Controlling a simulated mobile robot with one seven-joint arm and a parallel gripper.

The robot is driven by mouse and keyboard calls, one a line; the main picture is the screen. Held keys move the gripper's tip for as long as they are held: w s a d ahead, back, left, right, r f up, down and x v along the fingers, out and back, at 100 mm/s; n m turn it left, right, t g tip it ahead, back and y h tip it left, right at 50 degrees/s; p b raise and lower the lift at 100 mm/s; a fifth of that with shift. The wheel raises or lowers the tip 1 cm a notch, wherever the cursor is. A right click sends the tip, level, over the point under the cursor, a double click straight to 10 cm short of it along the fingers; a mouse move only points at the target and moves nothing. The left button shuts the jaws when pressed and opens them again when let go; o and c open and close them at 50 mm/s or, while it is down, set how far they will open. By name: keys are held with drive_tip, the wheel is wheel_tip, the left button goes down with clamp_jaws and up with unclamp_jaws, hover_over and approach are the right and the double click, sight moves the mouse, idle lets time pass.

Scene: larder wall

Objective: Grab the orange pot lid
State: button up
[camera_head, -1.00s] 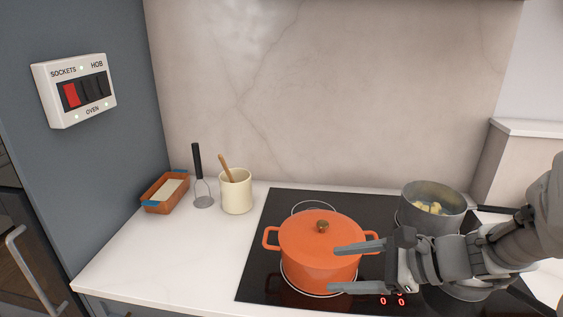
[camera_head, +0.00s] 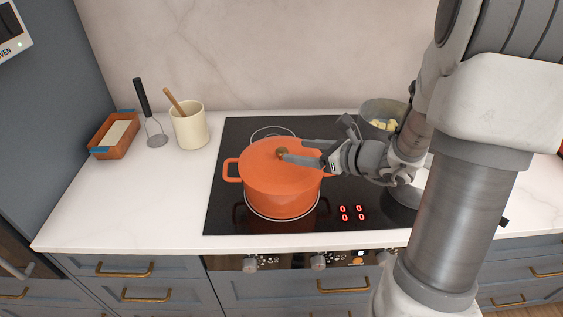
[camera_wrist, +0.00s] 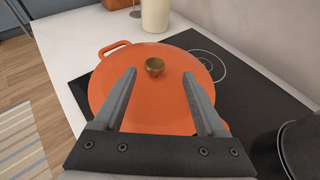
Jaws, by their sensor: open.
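The orange pot lid (camera_head: 264,152) sits on the orange pot (camera_head: 280,196) on the hob. It also shows in the wrist view (camera_wrist: 150,100), with a round brass knob (camera_wrist: 154,66) on top. My gripper (camera_head: 291,154) is over the lid from the right, its fingertips close to the knob. In the wrist view my gripper (camera_wrist: 157,75) is open, with one finger on each side and the knob between and slightly beyond the tips. Nothing is held. I cannot tell whether the fingers touch the lid.
A grey pot (camera_head: 384,109) with pale food stands behind my wrist at the right of the black hob (camera_head: 222,215). A cream utensil jar (camera_head: 189,130), a masher (camera_head: 154,130) and a terracotta dish (camera_head: 104,148) stand on the counter at left.

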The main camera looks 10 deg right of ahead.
sight(286, 151)
drive_tip(key=x, duration=0.6)
drive_tip(key=shift+s+a+f, duration=0.1)
drive_tip(key=shift+a+f, duration=0.15)
drive_tip(key=shift+a, duration=0.1)
clamp_jaws()
drive_tip(key=shift+r, duration=0.1)
idle(1.0)
